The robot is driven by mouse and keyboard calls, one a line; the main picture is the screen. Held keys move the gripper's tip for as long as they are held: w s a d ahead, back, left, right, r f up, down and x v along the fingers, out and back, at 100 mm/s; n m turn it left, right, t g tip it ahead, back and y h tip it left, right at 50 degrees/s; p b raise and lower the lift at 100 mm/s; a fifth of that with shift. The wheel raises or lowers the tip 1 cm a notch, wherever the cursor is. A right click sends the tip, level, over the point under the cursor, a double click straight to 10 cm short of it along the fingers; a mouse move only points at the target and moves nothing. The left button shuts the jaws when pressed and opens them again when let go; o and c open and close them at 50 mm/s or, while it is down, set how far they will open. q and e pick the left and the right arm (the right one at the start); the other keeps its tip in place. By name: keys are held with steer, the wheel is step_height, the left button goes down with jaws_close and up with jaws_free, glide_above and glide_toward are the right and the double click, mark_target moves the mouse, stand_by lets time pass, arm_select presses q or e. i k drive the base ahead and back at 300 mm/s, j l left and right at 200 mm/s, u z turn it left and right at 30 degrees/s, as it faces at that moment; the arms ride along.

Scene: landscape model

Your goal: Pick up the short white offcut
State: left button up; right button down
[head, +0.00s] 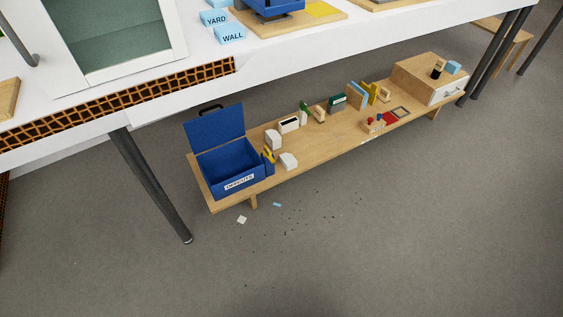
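A small flat white piece (242,219) lies on the grey floor in front of the low wooden bench, near its left end. It looks like the short white offcut. Two white blocks, one at the back (273,139) and one nearer the front edge (289,160), sit on the bench right of the blue box. The blue box (226,178) is labelled OFFCUTS and its lid (215,130) stands open. Its inside looks empty from here. Neither of my grippers is in view.
A small light-blue piece (277,204) and several dark crumbs lie on the floor. The white table (320,47) overhangs the bench (328,151); a dark table leg (155,190) stands left of the box. The front floor (400,240) is mostly clear.

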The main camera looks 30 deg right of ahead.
mark_target(287, 160)
steer(key=i+l, duration=0.55)
steer(key=l, duration=0.15)
steer(key=i+l, duration=0.6)
